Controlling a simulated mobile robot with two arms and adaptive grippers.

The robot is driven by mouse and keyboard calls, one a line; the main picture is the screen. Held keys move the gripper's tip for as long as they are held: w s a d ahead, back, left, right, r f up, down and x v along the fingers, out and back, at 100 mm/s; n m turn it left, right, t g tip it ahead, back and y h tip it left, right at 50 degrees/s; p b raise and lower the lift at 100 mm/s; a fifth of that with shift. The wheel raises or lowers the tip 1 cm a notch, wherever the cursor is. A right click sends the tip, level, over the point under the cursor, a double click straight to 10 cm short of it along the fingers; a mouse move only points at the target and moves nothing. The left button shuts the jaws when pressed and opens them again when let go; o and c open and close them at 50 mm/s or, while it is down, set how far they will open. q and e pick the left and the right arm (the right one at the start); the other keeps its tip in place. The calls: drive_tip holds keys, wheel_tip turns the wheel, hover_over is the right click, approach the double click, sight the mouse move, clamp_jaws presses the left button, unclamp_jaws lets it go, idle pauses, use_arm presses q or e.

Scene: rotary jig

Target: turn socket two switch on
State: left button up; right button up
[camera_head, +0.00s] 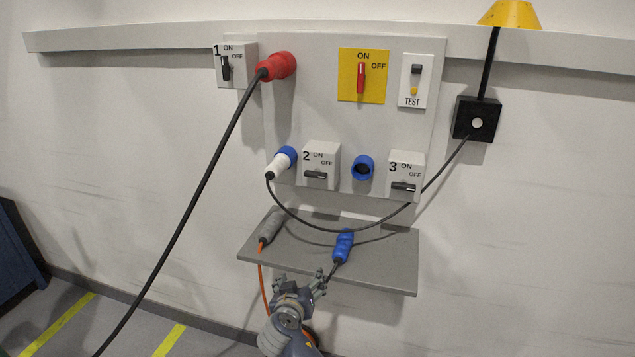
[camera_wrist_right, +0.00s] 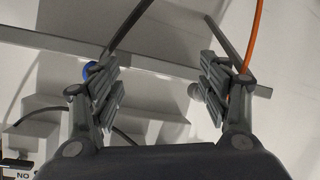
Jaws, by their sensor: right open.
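The socket two switch box (camera_head: 321,166) is white, marked 2, on the lower part of the wall panel. Its dark lever (camera_head: 316,175) lies level, toward the OFF mark. A white plug with a blue collar (camera_head: 281,162) sits at its left. My right gripper (camera_head: 300,281) is open and empty, below the box and near the shelf's front edge, apart from the switch. In the right wrist view its two fingers (camera_wrist_right: 160,88) are spread wide. An upside-down ON label there belongs to a switch box I cannot identify. My left gripper is not in view.
The grey shelf (camera_head: 390,270) holds a blue connector (camera_head: 343,245) and a grey connector (camera_head: 271,226) with an orange cable (camera_head: 263,287). A black cable (camera_head: 330,230) droops below boxes 2 and 3 (camera_head: 406,170). A thick black cable (camera_head: 190,190) hangs at left.

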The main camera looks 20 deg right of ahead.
wheel_tip(320, 180, up, 11)
drive_tip(key=w+m+t+h, duration=0.2)
drive_tip(key=w, duration=0.1)
drive_tip(key=m+t+h, duration=0.1)
drive_tip(key=m+h, duration=0.1)
drive_tip(key=m, duration=0.1)
approach(315, 176)
drive_tip(key=p+x, duration=0.4)
drive_tip(key=x, duration=0.3)
drive_tip(key=shift+w, duration=0.2)
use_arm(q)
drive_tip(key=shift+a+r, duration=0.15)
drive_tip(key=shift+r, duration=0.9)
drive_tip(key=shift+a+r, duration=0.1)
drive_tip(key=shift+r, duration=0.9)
use_arm(e)
drive_tip(key=shift+w+d, duration=0.35)
drive_tip(key=shift+w, duration=0.15)
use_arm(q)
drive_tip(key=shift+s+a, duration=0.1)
use_arm(e)
drive_tip(key=c, duration=1.1)
